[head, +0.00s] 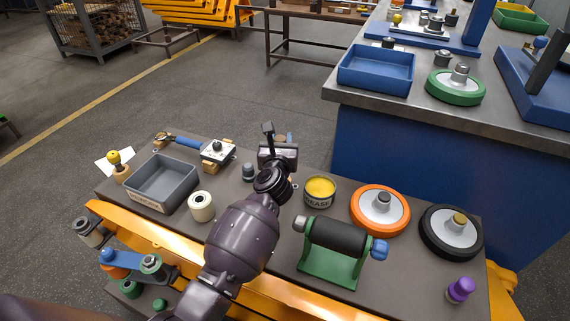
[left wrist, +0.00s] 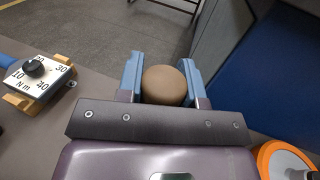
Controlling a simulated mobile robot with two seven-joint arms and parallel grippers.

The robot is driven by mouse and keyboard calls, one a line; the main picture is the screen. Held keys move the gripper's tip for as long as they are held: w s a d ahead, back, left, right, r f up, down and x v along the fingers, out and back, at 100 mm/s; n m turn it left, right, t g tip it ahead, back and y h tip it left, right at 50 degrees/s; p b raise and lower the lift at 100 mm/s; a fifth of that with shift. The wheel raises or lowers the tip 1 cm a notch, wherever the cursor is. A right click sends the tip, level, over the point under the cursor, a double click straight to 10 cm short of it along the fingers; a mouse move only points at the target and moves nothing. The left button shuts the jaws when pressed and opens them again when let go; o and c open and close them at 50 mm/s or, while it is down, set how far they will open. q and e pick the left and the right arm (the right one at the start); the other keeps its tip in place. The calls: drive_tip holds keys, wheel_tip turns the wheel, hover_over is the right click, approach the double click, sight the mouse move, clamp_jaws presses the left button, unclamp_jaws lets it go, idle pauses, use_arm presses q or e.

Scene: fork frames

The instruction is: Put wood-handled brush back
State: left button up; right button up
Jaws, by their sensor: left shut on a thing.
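My left gripper (head: 282,140) is over the far edge of the grey-brown cart top, with its fingers mostly hidden behind my wrist in the head view. In the left wrist view its two blue fingers (left wrist: 164,78) are shut on a brown, rounded, wood-like end, which looks like the handle of the wood-handled brush (left wrist: 165,86). The rest of the brush is hidden, so I cannot tell whether it touches the cart top. My right gripper is not in view.
The cart holds a grey bin (head: 162,183), a torque gauge (head: 218,151), a grease tin (head: 320,191), a green-framed roller (head: 335,250), an orange wheel (head: 380,208) and a black wheel (head: 451,232). A blue workbench (head: 440,150) stands beyond, with a blue tray (head: 376,70).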

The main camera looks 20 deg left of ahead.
use_arm(q)
wheel_tip(320, 180, down, 3)
drive_tip(key=shift+r+b, duration=0.1)
drive_tip(key=shift+b, duration=0.2)
drive_tip(key=shift+f, duration=0.2)
wheel_tip(320, 180, down, 4)
drive_tip(key=b, duration=0.2)
drive_tip(key=shift+b, duration=0.4)
drive_tip(key=shift+f, duration=0.2)
drive_tip(key=shift+r, duration=0.3)
drive_tip(key=shift+f, duration=0.3)
drive_tip(key=o, duration=1)
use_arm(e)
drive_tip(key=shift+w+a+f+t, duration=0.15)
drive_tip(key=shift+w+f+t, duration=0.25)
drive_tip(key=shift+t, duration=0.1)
use_arm(q)
drive_tip(key=shift+r, duration=0.2)
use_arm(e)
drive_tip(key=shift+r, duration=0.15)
